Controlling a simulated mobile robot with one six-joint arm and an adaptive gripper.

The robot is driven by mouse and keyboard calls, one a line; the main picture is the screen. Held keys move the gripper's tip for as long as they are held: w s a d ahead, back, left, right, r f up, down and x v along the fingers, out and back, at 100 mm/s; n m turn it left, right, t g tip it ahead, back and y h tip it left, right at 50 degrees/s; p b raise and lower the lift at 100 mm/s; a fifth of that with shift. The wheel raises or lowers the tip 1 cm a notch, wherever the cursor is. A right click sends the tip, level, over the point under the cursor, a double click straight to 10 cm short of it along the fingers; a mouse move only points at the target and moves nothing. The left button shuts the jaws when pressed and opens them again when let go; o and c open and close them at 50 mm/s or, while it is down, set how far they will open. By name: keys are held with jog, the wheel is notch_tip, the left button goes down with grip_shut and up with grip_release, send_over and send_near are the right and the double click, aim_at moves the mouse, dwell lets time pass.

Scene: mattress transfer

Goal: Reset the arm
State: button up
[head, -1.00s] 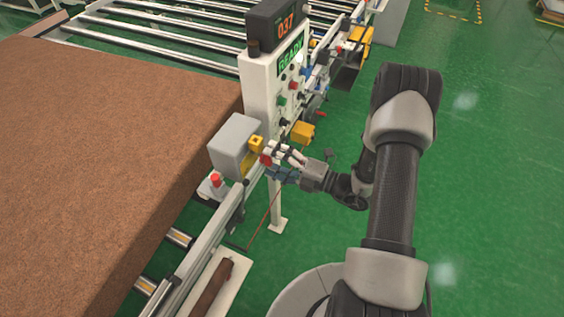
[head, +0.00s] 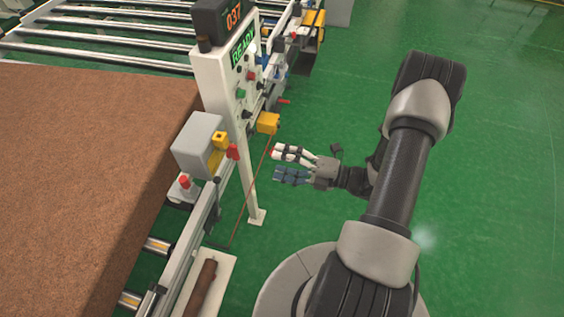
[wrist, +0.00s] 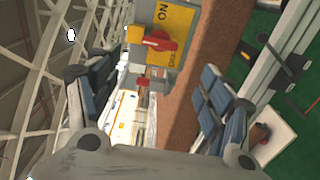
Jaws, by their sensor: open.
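My gripper (head: 283,164) is open and empty in the head view, pointing left toward the control post (head: 225,95) and apart from it. In the wrist view its two blue-padded fingers (wrist: 150,98) stand wide apart with nothing between them. A grey box with a yellow part (head: 199,144) and a red handle (head: 232,152) sits left of the gripper, across a gap. In the wrist view a yellow ON plate (wrist: 172,32) with a red rotary handle (wrist: 158,41) shows ahead of the fingers.
A large brown mattress block (head: 85,150) lies on the conveyor at left. Rollers (head: 120,45) run behind it. The post's display reads 037 and READY. A yellow box (head: 268,122) is close beyond my gripper. Green floor (head: 500,200) at right is clear.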

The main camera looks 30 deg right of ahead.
dwell(0.3)
jog(key=s+a+r+n+g+b, duration=0.35)
jog(key=a+n+g, duration=0.25)
jog(key=n, duration=0.4)
jog(key=s+a+r+n+g+b, duration=0.2)
jog(key=s+a+r+n+g, duration=0.15)
jog(key=a+n+g, duration=0.45)
jog(key=s+d+r+n+t+h+b, duration=0.1)
jog(key=n+h, duration=0.5)
jog(key=n, duration=0.7)
jog(key=s+d+r+n+t+h+b, duration=0.2)
jog(key=s+n+h+b, duration=0.4)
jog(key=n, duration=0.8)
jog(key=s+d+t, duration=0.1)
jog(key=s+t, duration=0.1)
jog(key=shift+s+t+h, duration=0.25)
jog(key=shift+t+h, duration=0.15)
jog(key=shift+r, duration=0.1)
